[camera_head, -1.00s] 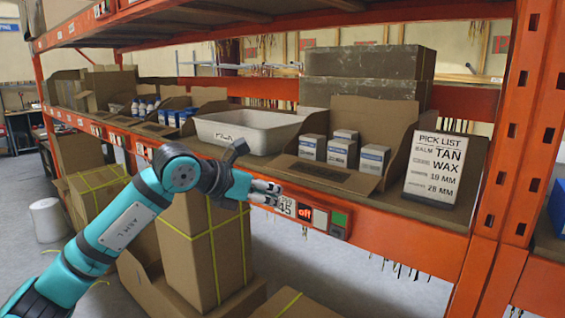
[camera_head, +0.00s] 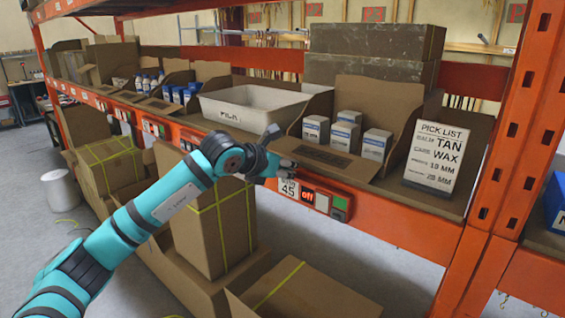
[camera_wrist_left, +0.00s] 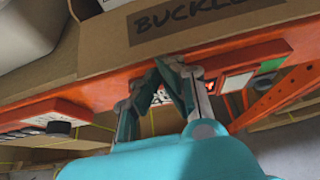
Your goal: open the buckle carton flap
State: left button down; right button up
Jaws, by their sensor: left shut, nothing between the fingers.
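The buckle carton (camera_head: 385,108) is an open brown display carton on the orange shelf, with several small white-and-blue boxes (camera_head: 345,136) inside. Its low front flap (camera_head: 352,166) carries a dark label panel and lies toward the shelf's front edge. In the left wrist view the flap (camera_wrist_left: 105,50) shows the letters "BUCKL" and fills the top. My left gripper (camera_head: 290,166) is at the flap's left front corner. In the left wrist view its fingers (camera_wrist_left: 166,66) are shut and empty, with tips at the flap's lower edge; whether they touch cannot be told. My right gripper is not in view.
A white bin (camera_head: 250,108) stands left of the carton and a pick list sign (camera_head: 436,158) right of it. The orange shelf beam (camera_head: 400,216) carries a "45" tag and switches. An orange upright (camera_head: 505,180) is at the right. Taped cartons (camera_head: 222,225) stand below.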

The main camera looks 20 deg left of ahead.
aim_at(293, 157)
pick_arm(q)
jog(key=shift+b, duration=0.4)
jog(key=r+b, duration=0.3)
jog(key=shift+s+a+r, duration=0.1)
jog(key=shift+s+r, duration=0.1)
jog(key=shift+r, duration=0.15)
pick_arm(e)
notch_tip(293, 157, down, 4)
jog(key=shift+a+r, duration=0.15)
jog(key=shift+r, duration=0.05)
